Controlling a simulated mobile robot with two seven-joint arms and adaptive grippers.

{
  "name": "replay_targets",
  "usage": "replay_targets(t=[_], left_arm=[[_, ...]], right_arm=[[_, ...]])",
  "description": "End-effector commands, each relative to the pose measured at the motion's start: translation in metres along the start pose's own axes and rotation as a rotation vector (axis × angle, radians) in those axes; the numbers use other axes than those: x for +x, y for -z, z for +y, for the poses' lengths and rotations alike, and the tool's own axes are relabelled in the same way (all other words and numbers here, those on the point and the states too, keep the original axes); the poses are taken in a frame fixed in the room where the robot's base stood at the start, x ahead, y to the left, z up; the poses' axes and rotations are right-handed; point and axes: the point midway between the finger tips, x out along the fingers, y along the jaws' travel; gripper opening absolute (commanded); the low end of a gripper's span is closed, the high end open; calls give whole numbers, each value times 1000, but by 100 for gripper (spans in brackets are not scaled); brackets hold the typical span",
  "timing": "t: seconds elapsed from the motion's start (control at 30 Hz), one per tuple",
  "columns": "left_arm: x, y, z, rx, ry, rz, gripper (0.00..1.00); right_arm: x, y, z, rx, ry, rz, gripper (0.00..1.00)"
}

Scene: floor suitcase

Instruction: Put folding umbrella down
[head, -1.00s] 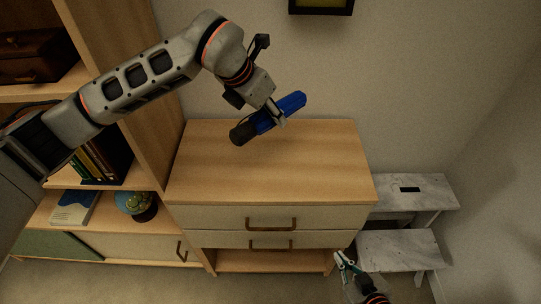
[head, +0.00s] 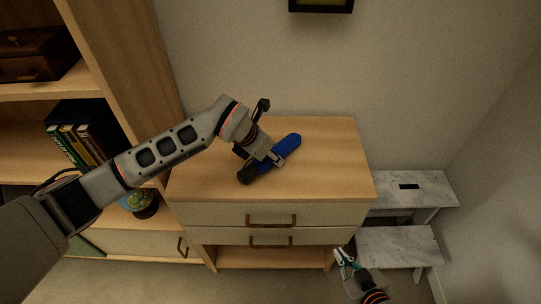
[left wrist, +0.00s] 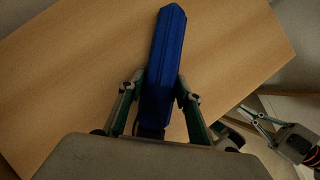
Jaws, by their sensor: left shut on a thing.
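The folding umbrella (head: 287,146) is blue with a black handle. It is at the top of the wooden dresser (head: 215,180), slanting from lower left to upper right in the head view. My left gripper (head: 276,160) is shut on the umbrella near its middle. In the left wrist view the blue umbrella (left wrist: 166,60) sits between the two fingers (left wrist: 155,98), its lower end hidden by the gripper body. I cannot tell whether it touches the dresser top. My right gripper (head: 344,262) is low in front of the dresser, at its right corner, apart from the umbrella, with its fingers spread.
A bookshelf with books (head: 75,143) and a globe (head: 140,201) stands left of the dresser. A grey step stool (head: 400,247) stands to the right. A dark picture frame (head: 321,6) hangs on the wall. The dresser top around the umbrella is bare.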

Motion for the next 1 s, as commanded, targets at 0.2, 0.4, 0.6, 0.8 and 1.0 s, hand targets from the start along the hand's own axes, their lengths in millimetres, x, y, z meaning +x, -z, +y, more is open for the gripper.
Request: replay_targets(t=[0.2, 0.4, 0.6, 0.8, 1.0], left_arm=[[4, 2, 0, 1, -1, -3, 4], [5, 3, 0, 1, -1, -1, 51], [5, 3, 0, 1, -1, -1, 51], [-7, 2, 2, 3, -3, -3, 51], [-44, 2, 2, 5, -4, -4, 51]], right_arm=[[0, 2, 1, 0, -1, 4, 0], [0, 2, 1, 0, -1, 4, 0], [0, 2, 1, 0, -1, 3, 0], [0, 0, 0, 0, -1, 1, 0], [1, -2, 0, 0, 0, -2, 0]])
